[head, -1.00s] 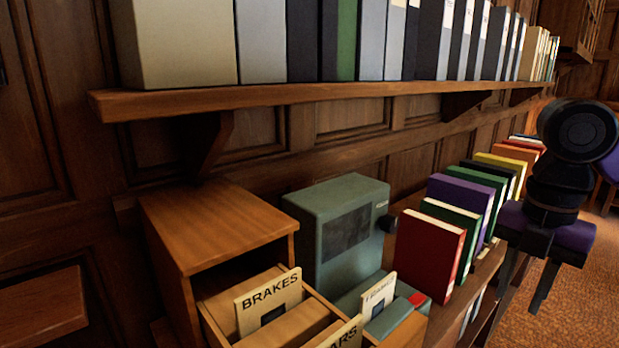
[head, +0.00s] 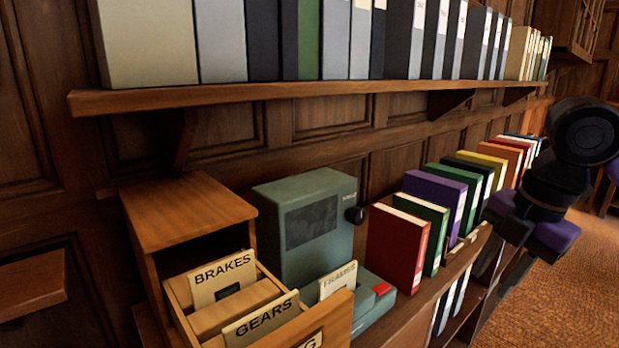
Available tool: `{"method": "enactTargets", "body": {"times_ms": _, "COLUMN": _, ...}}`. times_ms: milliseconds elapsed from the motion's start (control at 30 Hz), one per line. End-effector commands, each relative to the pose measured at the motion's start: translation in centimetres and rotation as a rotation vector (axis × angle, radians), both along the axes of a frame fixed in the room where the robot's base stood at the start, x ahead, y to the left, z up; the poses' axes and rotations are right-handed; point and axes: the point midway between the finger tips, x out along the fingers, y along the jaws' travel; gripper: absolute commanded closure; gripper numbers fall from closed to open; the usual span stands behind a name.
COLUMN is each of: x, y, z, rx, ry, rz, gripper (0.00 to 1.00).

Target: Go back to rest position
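My arm's dark, rounded end part is at the right edge of the head view. My gripper (head: 497,280) hangs below it, pointing down and to the left, beside the right end of the low bookcase. Its two dark fingers look apart, with nothing seen between them. The fingertips are dark and partly lost against the bookcase side and the floor.
A low bookcase (head: 425,300) carries a row of coloured books. A grey-green machine (head: 305,225) and a wooden card drawer (head: 325,325) with labelled dividers stand left of it. A wall shelf (head: 300,90) of binders runs above. Orange carpet (head: 570,295) lies open at lower right.

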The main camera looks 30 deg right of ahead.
Motion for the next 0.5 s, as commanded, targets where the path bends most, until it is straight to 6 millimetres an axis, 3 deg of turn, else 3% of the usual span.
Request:
{"method": "enactTargets", "body": {"times_ms": 267, "x": 6.3, "y": 0.3, "z": 2.9, "rx": 0.056, "ry": -0.323, "rz": -0.156, "gripper": 0.68}}
{"method": "enactTargets", "body": {"times_ms": 500, "x": 13.2, "y": 3.0, "z": 7.7, "rx": 0.267, "ry": -0.707, "rz": -0.267, "gripper": 0.68}}
